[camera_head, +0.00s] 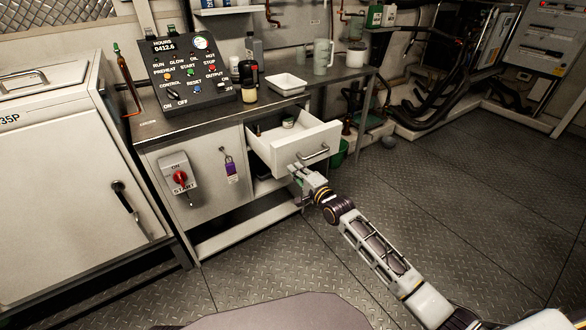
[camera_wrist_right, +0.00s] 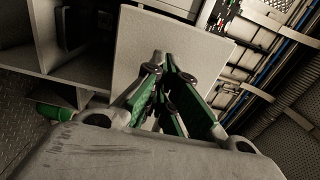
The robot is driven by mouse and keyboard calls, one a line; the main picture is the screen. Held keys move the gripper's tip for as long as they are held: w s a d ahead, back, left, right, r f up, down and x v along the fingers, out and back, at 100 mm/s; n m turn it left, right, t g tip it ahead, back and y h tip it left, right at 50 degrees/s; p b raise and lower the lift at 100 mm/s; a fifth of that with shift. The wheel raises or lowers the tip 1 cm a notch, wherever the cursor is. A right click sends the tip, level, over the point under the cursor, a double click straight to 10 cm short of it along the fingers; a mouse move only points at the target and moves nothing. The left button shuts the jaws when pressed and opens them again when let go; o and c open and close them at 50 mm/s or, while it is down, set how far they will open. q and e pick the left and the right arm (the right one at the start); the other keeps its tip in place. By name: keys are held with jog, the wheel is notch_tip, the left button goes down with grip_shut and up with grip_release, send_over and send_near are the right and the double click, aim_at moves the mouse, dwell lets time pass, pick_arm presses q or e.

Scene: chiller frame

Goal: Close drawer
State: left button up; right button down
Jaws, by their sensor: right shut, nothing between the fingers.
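The white drawer (camera_head: 302,141) stands pulled out from the metal workbench (camera_head: 150,131) in the head view, with a bar handle (camera_head: 313,157) on its front. A small jar (camera_head: 288,122) is inside it. My right gripper (camera_head: 296,170) is shut and empty, close to the lower left of the drawer front. From the head view I cannot tell whether it touches the drawer. In the right wrist view my right gripper (camera_wrist_right: 160,75) has its fingers together in front of a pale flat panel (camera_wrist_right: 180,48). My left gripper is not in view.
A control panel (camera_head: 191,72), a white tray (camera_head: 288,84) and a clear jug (camera_head: 322,57) stand on the bench top. The floor (camera_head: 440,190) at right is clear.

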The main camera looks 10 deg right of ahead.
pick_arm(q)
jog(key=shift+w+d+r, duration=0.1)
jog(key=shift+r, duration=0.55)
pick_arm(e)
jog(key=shift+x, duration=1)
pick_arm(q)
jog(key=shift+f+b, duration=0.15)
jog(key=shift+b, duration=0.2)
pick_arm(e)
jog(key=shift+w+a, duration=0.1)
jog(key=shift+w, duration=0.1)
